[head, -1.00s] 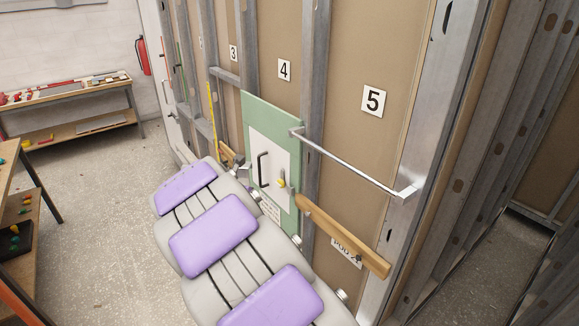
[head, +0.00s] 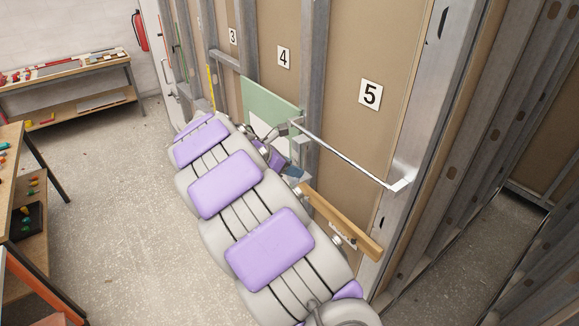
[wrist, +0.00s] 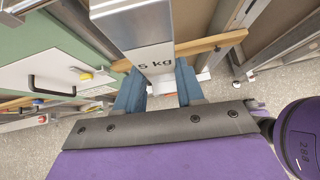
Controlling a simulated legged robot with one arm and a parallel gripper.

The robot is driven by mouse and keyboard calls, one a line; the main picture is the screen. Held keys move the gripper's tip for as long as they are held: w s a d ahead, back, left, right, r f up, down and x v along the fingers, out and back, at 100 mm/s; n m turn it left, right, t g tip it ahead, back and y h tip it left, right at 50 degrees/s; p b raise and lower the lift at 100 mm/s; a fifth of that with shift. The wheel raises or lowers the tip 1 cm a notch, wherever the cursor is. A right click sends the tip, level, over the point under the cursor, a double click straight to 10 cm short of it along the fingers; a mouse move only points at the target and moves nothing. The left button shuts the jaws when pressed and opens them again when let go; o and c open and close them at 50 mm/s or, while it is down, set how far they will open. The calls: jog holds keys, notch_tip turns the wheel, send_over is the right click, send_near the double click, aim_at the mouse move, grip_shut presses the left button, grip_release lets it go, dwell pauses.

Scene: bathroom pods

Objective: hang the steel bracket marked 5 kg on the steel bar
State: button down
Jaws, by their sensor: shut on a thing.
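The steel bracket (wrist: 145,32) is a flat, shiny grey piece with "5 kg" on its edge, seen close up in the wrist view. My gripper (wrist: 158,85) has its blue fingers shut on its lower end. In the head view my gripper (head: 290,168) is in front of the green panel, just below the left end of the steel bar (head: 345,158). The bar runs along the wall below signs 4 and 5. The bracket is too small and partly hidden in the head view to tell whether it touches the bar.
A wooden rail (head: 340,222) juts out below the bar. The green panel (head: 268,103) with a white door is behind my arm. Metal studs (head: 420,120) stand at the right.

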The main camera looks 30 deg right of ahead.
jog(key=shift+s+d+r+n+t+p, duration=0.15)
jog(key=shift+d+n+t+p, duration=0.25)
jog(key=shift+p, duration=0.35)
jog(key=shift+w+d+p, duration=0.2)
jog(key=shift+d+p, duration=0.6)
jog(key=r+p+x, duration=0.1)
jog(key=p+x, duration=0.1)
jog(key=x, duration=0.4)
jog(key=shift+d, duration=0.5)
jog(key=shift+f, duration=0.1)
jog(key=shift+w, duration=0.1)
jog(key=c, duration=0.6)
grip_release()
